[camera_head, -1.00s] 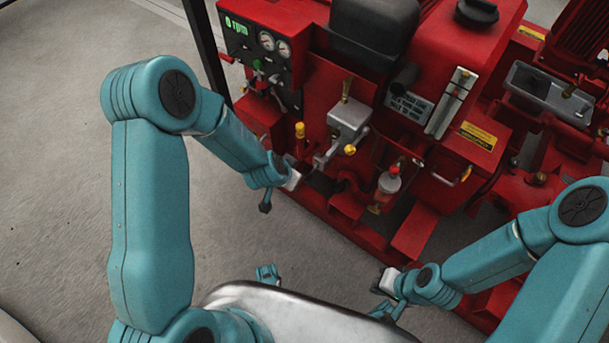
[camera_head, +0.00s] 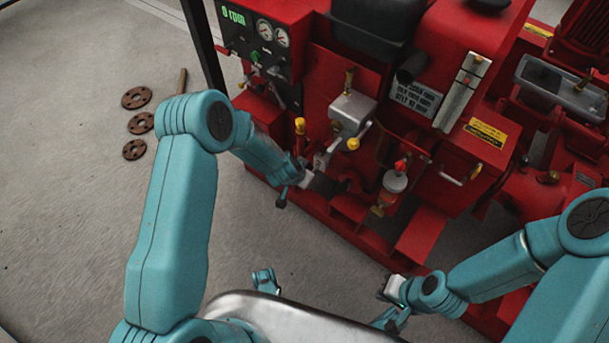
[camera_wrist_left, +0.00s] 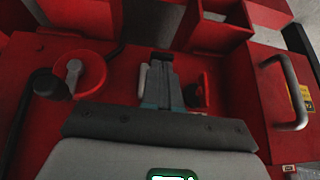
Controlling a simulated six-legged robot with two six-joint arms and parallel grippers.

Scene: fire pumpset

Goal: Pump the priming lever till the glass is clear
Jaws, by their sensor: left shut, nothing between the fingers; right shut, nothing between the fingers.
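A small grey unit (camera_head: 352,110) on the red pumpset has yellow-knobbed handles and a silver lever-like arm (camera_head: 321,160) below it. I cannot tell for sure which part is the priming lever. A pale bowl with a red top (camera_head: 395,181) sits to its right; whether it is the glass, and whether it is clear, I cannot tell. My left wrist is low beside the silver arm, its fingers hard to make out there. In the left wrist view my left gripper (camera_wrist_left: 161,75) is shut and empty before red panels. My right gripper (camera_head: 383,322) is shut and empty, low in front of the pumpset.
The control panel (camera_head: 256,38) shows 0 rpm and two gauges. In the left wrist view are a red round part (camera_wrist_left: 85,72) with a grey lever and a grey handle (camera_wrist_left: 290,92). Rusty discs (camera_head: 137,97) lie on the open floor at left.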

